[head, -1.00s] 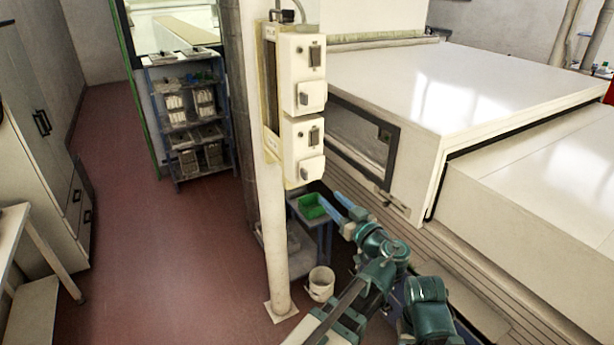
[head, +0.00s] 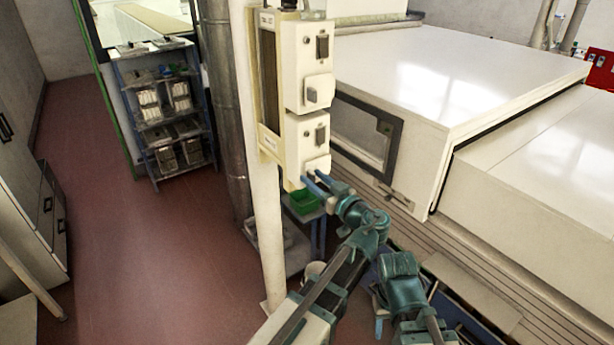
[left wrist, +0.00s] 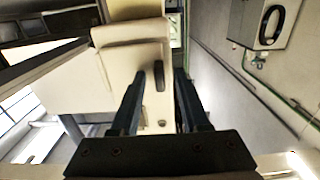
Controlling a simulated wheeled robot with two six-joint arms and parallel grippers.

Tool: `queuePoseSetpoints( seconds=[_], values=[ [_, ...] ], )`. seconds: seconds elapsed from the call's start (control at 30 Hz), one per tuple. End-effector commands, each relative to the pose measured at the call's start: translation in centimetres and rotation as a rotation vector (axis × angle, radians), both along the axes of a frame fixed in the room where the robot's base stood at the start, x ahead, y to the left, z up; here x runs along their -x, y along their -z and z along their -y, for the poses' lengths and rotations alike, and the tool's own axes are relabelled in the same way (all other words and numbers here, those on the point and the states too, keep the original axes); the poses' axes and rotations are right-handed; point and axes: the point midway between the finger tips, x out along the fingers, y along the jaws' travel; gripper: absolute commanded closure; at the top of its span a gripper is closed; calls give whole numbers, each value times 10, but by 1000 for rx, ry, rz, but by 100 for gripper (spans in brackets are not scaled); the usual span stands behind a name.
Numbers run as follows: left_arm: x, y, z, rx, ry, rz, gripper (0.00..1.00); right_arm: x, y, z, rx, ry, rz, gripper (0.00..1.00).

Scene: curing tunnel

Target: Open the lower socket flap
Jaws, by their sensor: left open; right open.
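The lower socket box (head: 299,150) hangs on a post under a matching upper box (head: 302,62). Its flap (head: 316,167) is at the bottom, below a dark switch (head: 320,135), and looks shut. My left gripper (head: 312,179) is open at the flap's lower edge and partly hides it. In the left wrist view, a dark upright grip (left wrist: 159,77) on a pale face lies between the spread fingers, with no visible contact. My right gripper (head: 379,327) is low, at the bottom of the head view, away from the boxes; its fingers are mostly hidden.
A large white machine housing (head: 440,85) with a dark-framed window (head: 362,135) stands right of the post. A green bin (head: 303,202) sits on a cart behind my left gripper. A shelf rack (head: 165,110) stands at the back left. The red floor at left is clear.

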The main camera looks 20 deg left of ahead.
Motion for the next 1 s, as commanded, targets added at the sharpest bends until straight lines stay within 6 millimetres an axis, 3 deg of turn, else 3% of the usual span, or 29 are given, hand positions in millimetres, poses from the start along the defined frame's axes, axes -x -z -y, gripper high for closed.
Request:
queuePoseSetpoints(
  seconds=[0.17,0.4,1.0],
  values=[
    [0,0,0,0,0,0,57,0,0,0,0,0,0,50],
    [0,0,0,0,0,0,100,0,0,0,0,0,0,50],
    [0,0,0,0,0,0,100,0,0,0,0,0,0,50]
  ],
)
